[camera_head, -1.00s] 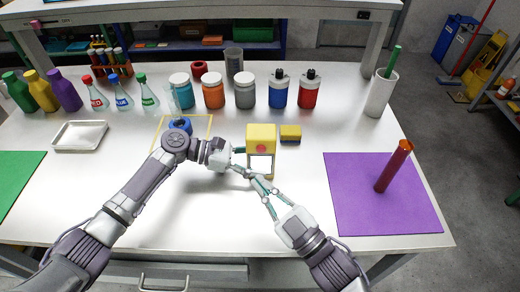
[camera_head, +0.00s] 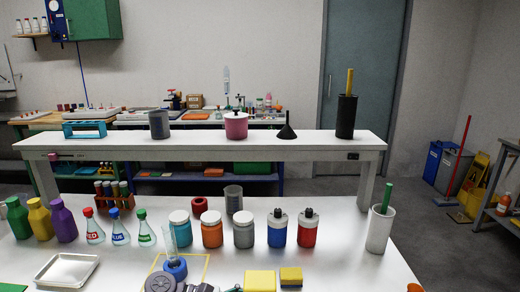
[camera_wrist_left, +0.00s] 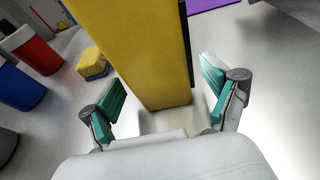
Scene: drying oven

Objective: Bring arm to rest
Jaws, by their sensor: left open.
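My left gripper (camera_wrist_left: 162,82) shows in the left wrist view with its two teal-padded fingers apart. A tall yellow box (camera_wrist_left: 140,45) stands between and just beyond the fingers, with a visible gap to each finger; I cannot tell whether they touch it elsewhere. The top of the yellow box (camera_head: 259,281) also shows at the bottom edge of the head view. My right gripper is in neither current view.
A yellow-and-dark sponge-like block (camera_head: 291,277) lies right of the box. Behind stand several jars, such as an orange one (camera_head: 212,234), and blue (camera_head: 277,232) and red (camera_head: 308,232) bottles. A white cylinder (camera_head: 380,230) stands at right. A raised shelf (camera_head: 200,148) spans the back.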

